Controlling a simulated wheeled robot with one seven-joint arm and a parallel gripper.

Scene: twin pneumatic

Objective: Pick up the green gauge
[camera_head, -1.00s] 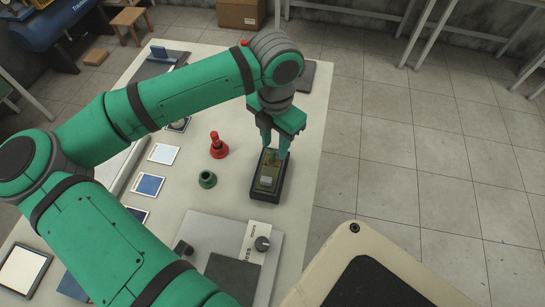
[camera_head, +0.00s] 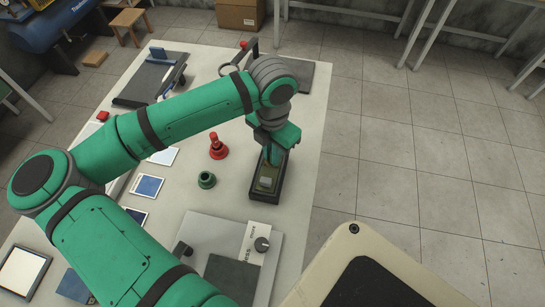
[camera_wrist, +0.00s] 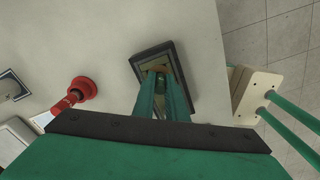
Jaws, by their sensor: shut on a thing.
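My gripper (camera_head: 273,156) reaches down into a black-rimmed case (camera_head: 282,192) near the right side of the table. In the wrist view, its green fingers (camera_wrist: 163,80) close on a small tan-brown part over the case (camera_wrist: 141,61). I take this part to be the green gauge (camera_wrist: 157,69); most of it is hidden by the fingers. The case's inside is olive green with a grey patch. I cannot tell whether the gauge is clear of the case.
A green ring-shaped socket (camera_head: 207,180) and a red gauge-like piece on a round base (camera_head: 217,148) stand left of the case. A black-topped beige surface (camera_head: 352,238) is at lower right. Floor lies beyond the table's right edge.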

